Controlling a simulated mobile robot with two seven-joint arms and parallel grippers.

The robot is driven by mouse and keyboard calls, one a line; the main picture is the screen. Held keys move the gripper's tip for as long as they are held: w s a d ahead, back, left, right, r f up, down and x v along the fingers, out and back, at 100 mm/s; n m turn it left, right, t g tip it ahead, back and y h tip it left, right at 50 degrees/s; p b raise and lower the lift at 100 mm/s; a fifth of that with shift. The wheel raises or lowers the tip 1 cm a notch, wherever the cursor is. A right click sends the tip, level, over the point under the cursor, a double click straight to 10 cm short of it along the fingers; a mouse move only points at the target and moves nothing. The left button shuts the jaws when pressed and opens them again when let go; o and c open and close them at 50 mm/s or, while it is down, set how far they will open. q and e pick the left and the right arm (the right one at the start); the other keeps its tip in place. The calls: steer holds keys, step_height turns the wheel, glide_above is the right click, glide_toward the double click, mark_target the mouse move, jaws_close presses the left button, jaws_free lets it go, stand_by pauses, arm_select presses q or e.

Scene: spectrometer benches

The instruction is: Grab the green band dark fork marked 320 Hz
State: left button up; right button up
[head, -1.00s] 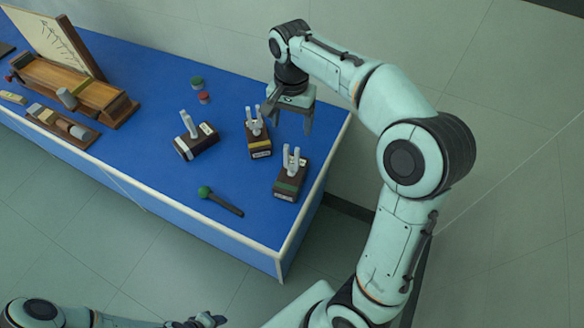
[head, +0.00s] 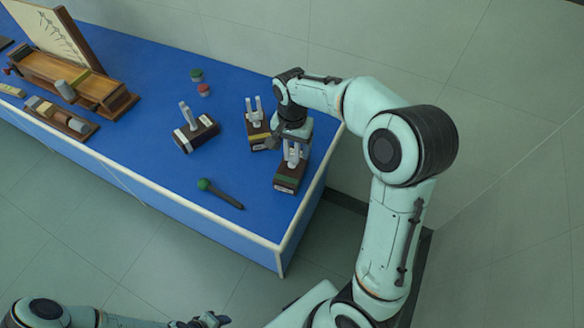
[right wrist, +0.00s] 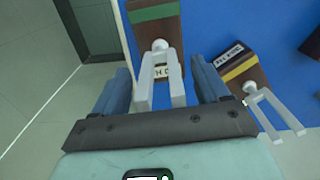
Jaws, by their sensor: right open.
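The fork with the green band (head: 288,184) stands on a dark box near the right end of the blue bench, its pale prongs upright. In the right wrist view, its dark box with the green stripe (right wrist: 155,13) is at the top. The prongs (right wrist: 160,80) partly cover a small label, so I cannot read its number. My right gripper (head: 294,155) is directly over this fork. It is open, with its fingers (right wrist: 162,85) on either side of the prongs and gaps showing. My left gripper (head: 208,320) is at the bottom edge, away from the bench, its jaws unclear.
A yellow-banded fork box (head: 257,142) stands close beside the right gripper; its prongs (right wrist: 267,108) show in the wrist view. Another fork box (head: 197,134) is further left. A green-headed mallet (head: 220,193) lies in front. Wooden apparatus (head: 75,82) stands far left.

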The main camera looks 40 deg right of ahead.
steer(key=shift+c, duration=0.3)
jaws_close()
steer(key=shift+r, duration=0.1)
steer(key=shift+r, duration=0.1)
